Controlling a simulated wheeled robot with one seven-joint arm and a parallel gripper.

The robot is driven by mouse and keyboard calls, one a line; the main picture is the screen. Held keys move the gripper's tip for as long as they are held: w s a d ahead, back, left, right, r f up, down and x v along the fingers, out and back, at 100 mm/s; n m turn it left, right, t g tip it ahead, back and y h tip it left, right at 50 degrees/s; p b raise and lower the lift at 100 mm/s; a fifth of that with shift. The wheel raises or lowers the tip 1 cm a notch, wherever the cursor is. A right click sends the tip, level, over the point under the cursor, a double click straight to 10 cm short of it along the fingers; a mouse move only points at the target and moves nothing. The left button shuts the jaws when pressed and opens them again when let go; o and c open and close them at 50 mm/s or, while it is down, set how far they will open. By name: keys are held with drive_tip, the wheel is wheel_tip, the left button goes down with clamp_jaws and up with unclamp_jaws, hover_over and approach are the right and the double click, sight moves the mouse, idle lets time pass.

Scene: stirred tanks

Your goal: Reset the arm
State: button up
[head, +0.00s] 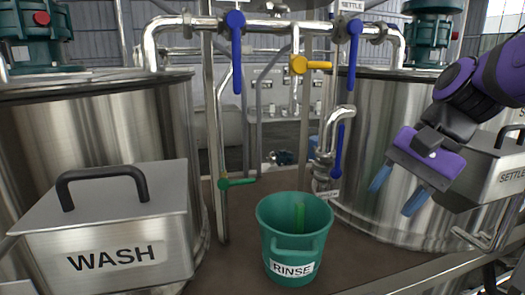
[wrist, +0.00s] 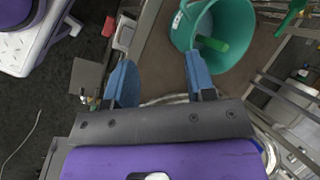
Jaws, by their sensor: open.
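My gripper (head: 396,192) is at the right in the head view, with its two blue fingers apart and nothing between them. It hangs in front of the right steel tank (head: 385,120), clear of the bucket. My arm is purple and black and comes in from the right edge.
A green RINSE bucket (head: 285,247) with a green object (head: 300,217) inside stands on the brown deck. A lidded WASH box (head: 110,235) is at left, a SETTLE box (head: 500,175) at right. Pipes with blue valve handles (head: 236,50) and a yellow one (head: 312,65) run behind.

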drive_tip(key=s+d+r+n+t+h, duration=0.1)
drive_tip(key=s+d+n+t+h, duration=0.4)
drive_tip(key=d, duration=0.4)
drive_tip(key=shift+s+d+n+h, duration=0.35)
drive_tip(key=shift+s+n, duration=0.55)
drive_tip(key=shift+s, duration=0.5)
drive_tip(key=shift+r, duration=0.1)
